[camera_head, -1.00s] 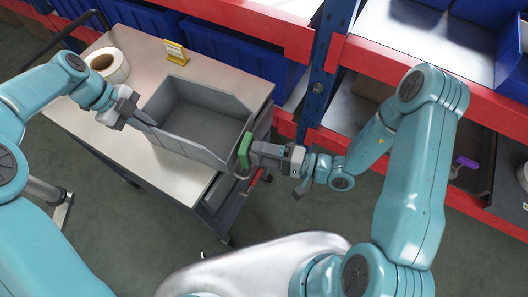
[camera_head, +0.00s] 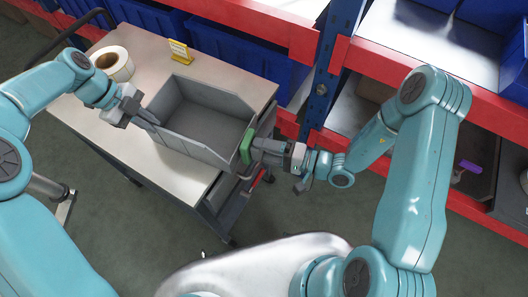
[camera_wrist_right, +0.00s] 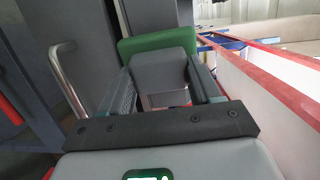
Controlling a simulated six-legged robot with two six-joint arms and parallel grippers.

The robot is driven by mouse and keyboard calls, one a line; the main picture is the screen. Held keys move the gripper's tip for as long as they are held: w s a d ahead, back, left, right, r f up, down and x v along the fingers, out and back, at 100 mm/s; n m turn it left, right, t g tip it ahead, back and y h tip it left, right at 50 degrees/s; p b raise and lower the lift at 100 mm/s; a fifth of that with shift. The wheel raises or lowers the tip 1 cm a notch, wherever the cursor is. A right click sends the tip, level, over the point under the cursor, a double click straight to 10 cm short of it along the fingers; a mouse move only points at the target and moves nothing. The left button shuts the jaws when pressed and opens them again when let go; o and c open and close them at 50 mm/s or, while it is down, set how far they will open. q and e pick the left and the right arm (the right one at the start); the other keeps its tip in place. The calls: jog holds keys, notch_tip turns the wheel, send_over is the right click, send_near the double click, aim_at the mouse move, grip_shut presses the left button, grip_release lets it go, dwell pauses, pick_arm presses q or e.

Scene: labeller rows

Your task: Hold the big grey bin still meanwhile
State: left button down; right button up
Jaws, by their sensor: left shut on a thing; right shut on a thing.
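The big grey bin (camera_head: 205,127) stands upright and looks empty on the trolley top, near its right edge. My left gripper (camera_head: 147,119) is shut on the bin's left wall. My right gripper (camera_head: 259,150) is at the bin's right front side, shut on a green-faced tool (camera_head: 246,147). The green face is against or very close to the bin's wall; I cannot tell whether they touch. In the right wrist view the green part (camera_wrist_right: 158,44) lies beyond the fingers, with its grey body (camera_wrist_right: 165,72) between them.
The trolley top (camera_head: 90,112) is bare to the left and in front of the bin. A white label roll (camera_head: 113,62) and a yellow sign (camera_head: 180,51) stand behind it. A red-edged shelf rack (camera_head: 440,80) with blue bins is close on the right.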

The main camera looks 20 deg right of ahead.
jog(key=shift+w+d, duration=0.8)
jog(key=shift+w, duration=0.2)
jog(key=shift+s+a, duration=0.1)
jog(key=shift+s+a, duration=1.2)
jog(key=shift+s, duration=0.15)
jog(key=v, duration=0.7)
jog(key=shift+s+f, duration=0.2)
jog(key=shift+f, duration=0.05)
jog(key=shift+a, duration=0.15)
